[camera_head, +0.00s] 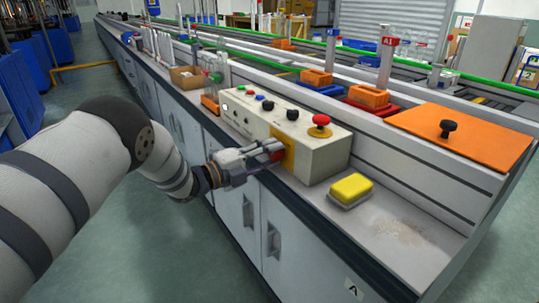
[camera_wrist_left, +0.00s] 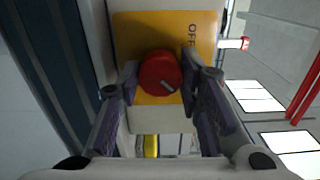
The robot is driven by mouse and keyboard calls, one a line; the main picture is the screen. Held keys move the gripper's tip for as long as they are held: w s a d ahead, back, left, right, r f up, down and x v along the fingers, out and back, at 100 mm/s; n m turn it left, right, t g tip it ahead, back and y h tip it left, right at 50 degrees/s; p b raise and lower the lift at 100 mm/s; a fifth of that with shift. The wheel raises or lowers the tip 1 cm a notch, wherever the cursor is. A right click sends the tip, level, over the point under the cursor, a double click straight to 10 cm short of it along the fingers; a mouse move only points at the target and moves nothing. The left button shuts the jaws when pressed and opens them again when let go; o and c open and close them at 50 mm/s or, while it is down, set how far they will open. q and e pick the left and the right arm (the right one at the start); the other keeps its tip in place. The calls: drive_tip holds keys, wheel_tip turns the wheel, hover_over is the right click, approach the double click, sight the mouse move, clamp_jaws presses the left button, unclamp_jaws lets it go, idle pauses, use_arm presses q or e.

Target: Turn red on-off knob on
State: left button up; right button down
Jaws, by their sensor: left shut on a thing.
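A white control box (camera_head: 318,155) stands on the bench. The red on-off knob (camera_head: 276,151) is on its front face, on a yellow plate (camera_head: 288,146). In the left wrist view the red knob (camera_wrist_left: 160,73) is round, with a pale mark at its lower right. The yellow plate (camera_wrist_left: 200,28) bears "OFF" at the right of the knob. My left gripper (camera_head: 266,152) reaches the knob from the left. In the left wrist view my left gripper (camera_wrist_left: 160,82) has one finger on each side of the knob, shut on it. My right gripper is not in view.
A red mushroom button (camera_head: 321,120) and several small buttons are on the box top. A yellow sponge-like block (camera_head: 350,190) lies right of the box. An orange lid (camera_head: 462,138) with a black knob is farther right.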

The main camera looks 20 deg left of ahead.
use_arm(q)
drive_tip(key=o, duration=1.2)
drive_tip(key=shift+c, duration=0.2)
drive_tip(key=v, duration=1.2)
